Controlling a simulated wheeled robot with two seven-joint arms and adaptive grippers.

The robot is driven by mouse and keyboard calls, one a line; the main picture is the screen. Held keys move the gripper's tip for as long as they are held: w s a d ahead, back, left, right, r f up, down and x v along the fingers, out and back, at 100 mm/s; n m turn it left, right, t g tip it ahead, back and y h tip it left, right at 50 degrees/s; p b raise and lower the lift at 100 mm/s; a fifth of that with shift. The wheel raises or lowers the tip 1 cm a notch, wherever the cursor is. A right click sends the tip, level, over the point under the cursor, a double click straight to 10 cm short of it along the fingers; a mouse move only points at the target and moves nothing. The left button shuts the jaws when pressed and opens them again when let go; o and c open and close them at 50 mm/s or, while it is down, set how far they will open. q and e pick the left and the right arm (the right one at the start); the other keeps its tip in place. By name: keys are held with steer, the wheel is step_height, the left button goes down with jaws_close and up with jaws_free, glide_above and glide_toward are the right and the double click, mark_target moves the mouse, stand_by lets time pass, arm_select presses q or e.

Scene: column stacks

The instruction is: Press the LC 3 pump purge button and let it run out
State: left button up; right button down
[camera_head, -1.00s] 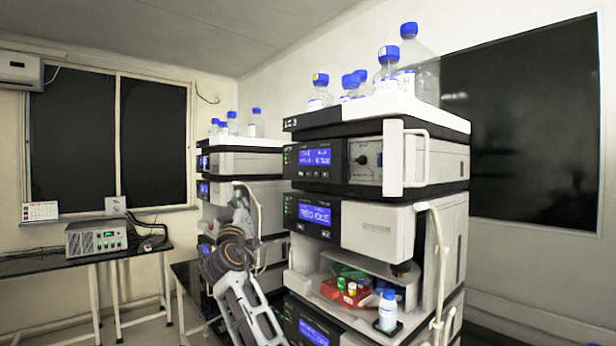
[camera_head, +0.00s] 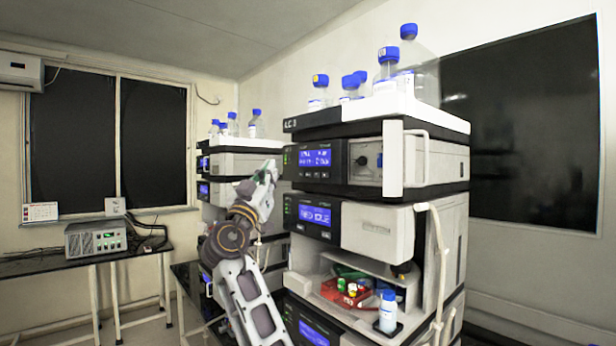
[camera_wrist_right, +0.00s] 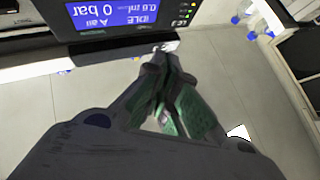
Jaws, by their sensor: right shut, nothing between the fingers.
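The LC 3 stack carries its name label (camera_head: 295,124) under the top tray. Its pump module near the top has a lit blue display (camera_head: 315,158) with a row of small buttons (camera_head: 308,174) below. In the right wrist view the pump display (camera_wrist_right: 115,14) appears upside down and reads IDLE and 0 bar. My right gripper (camera_head: 270,170) is shut and empty, raised just left of the pump's front panel. In the wrist view its fingertips (camera_wrist_right: 166,52) are together near the panel's edge. Whether they touch the panel cannot be told. My left gripper is not in view.
Blue-capped bottles (camera_head: 388,72) stand on top of the stack. A white handle (camera_head: 416,155) projects from the pump's right side. An open bay below holds a red vial rack (camera_head: 345,294) and a small bottle (camera_head: 388,312). A second stack (camera_head: 240,160) stands behind my right arm.

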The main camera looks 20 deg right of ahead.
mark_target(309, 175)
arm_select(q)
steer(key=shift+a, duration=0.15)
